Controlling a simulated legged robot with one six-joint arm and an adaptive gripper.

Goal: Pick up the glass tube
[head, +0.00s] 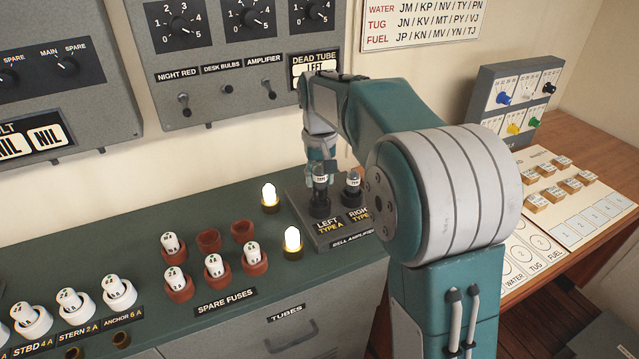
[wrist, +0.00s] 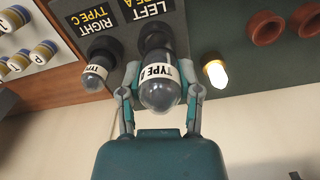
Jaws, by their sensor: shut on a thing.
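Two lit bulbs, a rear one (head: 270,196) and a front one (head: 292,241), stand left of the block. Red fuse holders (head: 180,289) are farther left. The wall panel (head: 215,60) with switches rises behind. A "DEAD TUBE" sign (head: 315,72) reads "LEFT".

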